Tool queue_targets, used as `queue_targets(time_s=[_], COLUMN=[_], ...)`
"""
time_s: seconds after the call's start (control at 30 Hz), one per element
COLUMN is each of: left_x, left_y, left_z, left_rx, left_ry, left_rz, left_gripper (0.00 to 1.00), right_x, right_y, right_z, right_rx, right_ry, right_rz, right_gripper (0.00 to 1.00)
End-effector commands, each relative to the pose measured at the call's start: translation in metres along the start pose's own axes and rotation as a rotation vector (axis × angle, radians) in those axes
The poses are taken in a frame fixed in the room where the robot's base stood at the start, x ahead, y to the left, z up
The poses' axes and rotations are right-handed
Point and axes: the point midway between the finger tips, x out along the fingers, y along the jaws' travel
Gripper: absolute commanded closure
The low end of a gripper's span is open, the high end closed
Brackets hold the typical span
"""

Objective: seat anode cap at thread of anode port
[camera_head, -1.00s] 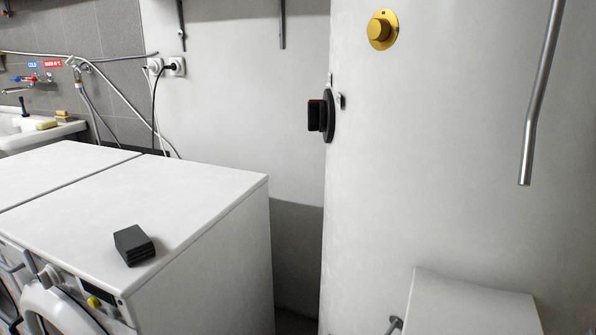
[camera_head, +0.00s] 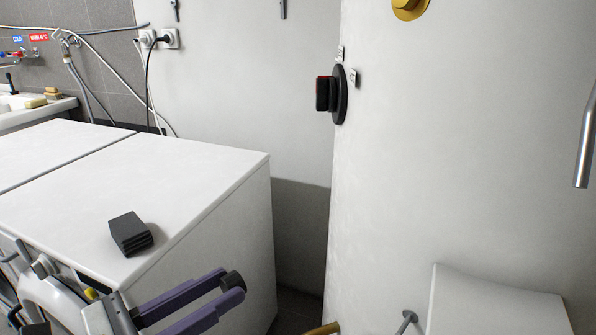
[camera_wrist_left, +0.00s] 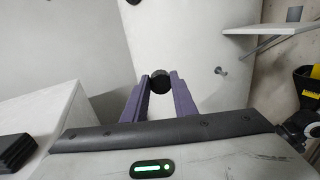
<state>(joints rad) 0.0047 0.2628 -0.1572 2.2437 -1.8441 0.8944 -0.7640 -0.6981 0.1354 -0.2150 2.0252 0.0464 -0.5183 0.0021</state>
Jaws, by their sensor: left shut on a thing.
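My left gripper (camera_head: 236,290) has purple fingers and comes in at the bottom, in front of the washing machine. It is shut on a small round black cap (camera_head: 232,281) at the fingertips. The left wrist view shows the cap (camera_wrist_left: 160,81) between the fingertips, clear of the white tank behind it. A brass fitting (camera_head: 409,8) on the tank (camera_head: 450,150) is cut off by the top edge; I cannot tell whether it is the anode port. Another brass-coloured part (camera_head: 322,329) shows partly at the bottom edge. No thread is distinct. My right gripper is not in view.
A black dial with a red-marked knob (camera_head: 335,94) sticks out from the tank's left side. A dark grey stack of pads (camera_head: 131,233) lies on the white washing machine (camera_head: 190,170).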

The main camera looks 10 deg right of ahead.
Motion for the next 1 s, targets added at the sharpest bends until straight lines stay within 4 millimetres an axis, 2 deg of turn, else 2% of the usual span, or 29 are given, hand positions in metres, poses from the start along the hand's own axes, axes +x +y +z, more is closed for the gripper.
queue_targets(time_s=[0.03, 0.27, 0.4, 0.6, 0.7, 0.8, 1.0], left_x=[0.012, 0.053, 0.075, 0.096, 0.102, 0.105, 0.107], left_y=[0.002, -0.004, -0.017, -0.042, -0.053, -0.061, -0.067], left_z=[0.028, 0.125, 0.188, 0.275, 0.308, 0.331, 0.350], left_rx=[0.038, 0.146, 0.222, 0.337, 0.382, 0.413, 0.436], left_ry=[-0.006, -0.014, -0.025, -0.040, -0.044, -0.043, -0.041], left_rz=[-0.026, -0.134, -0.186, -0.210, -0.199, -0.185, -0.167], left_gripper=[1.00, 1.00, 1.00, 1.00, 1.00, 1.00, 1.00], right_x=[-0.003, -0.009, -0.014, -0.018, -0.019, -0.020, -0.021], right_y=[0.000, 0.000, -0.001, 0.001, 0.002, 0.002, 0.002], right_z=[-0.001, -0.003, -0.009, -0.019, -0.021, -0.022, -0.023], right_rx=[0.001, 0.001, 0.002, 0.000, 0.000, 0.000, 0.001], right_ry=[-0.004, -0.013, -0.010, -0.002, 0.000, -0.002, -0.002], right_rz=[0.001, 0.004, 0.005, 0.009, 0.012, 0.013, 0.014], right_gripper=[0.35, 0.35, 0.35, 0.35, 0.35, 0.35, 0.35])
